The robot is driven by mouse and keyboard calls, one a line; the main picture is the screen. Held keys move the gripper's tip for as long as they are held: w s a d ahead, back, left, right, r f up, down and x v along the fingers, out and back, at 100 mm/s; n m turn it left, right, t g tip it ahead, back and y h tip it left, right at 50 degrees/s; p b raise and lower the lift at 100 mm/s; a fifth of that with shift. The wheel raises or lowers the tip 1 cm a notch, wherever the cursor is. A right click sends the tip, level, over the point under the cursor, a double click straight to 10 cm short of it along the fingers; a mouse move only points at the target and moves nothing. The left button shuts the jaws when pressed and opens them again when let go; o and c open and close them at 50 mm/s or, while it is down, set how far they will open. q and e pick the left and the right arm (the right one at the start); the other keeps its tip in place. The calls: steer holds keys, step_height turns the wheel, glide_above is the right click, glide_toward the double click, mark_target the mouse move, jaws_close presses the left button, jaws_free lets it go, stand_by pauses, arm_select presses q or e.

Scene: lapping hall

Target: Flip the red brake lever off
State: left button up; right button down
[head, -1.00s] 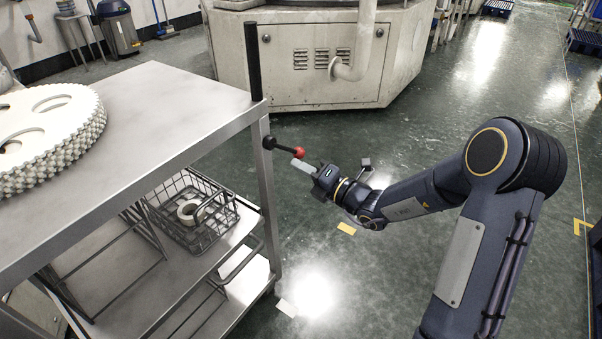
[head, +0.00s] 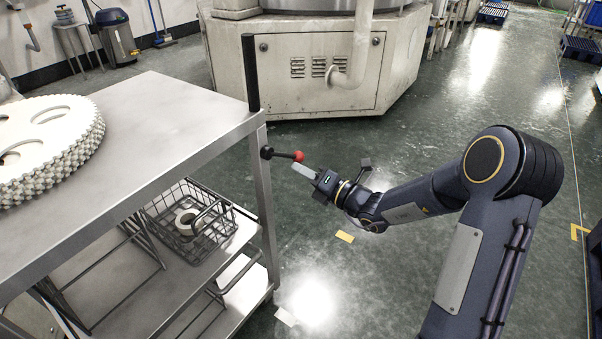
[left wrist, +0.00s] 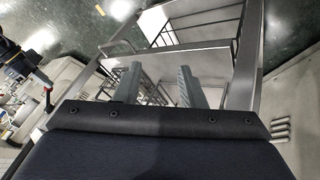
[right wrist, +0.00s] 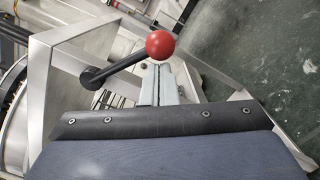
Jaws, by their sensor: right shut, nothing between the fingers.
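The brake lever is a dark rod with a red ball knob (head: 298,156), pivoting on a black hub (head: 266,152) at the cart's corner leg. It points right, nearly level, in the head view. My right gripper (head: 296,168) is shut and empty, its fingertips just below the knob. In the right wrist view the red knob (right wrist: 159,44) sits right at the tips of the closed fingers (right wrist: 158,72); whether they touch is unclear. My left gripper (left wrist: 158,72) shows only in the left wrist view, fingers apart and empty, over the cart's frame.
The metal cart (head: 160,105) carries pale toothed discs (head: 50,150) on top and a wire basket (head: 190,218) with a ring on its shelf. A black upright handle (head: 250,75) rises at the corner. A large machine (head: 310,70) stands behind.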

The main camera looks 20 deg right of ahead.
steer(key=r+n, duration=0.1)
steer(key=w+d+n, duration=0.1)
steer(key=shift+d+r+n+p, duration=0.15)
steer(key=shift+r+n+p, duration=0.15)
steer(key=shift+r, duration=0.05)
arm_select(q)
steer(key=shift+r, duration=0.4)
arm_select(e)
step_height(320, 180, up, 6)
steer(key=w+d+n+y, duration=0.1)
steer(key=n, duration=0.7)
steer(key=shift+d+n, duration=0.15)
steer(key=shift+n, duration=0.15)
steer(key=shift+r, duration=0.15)
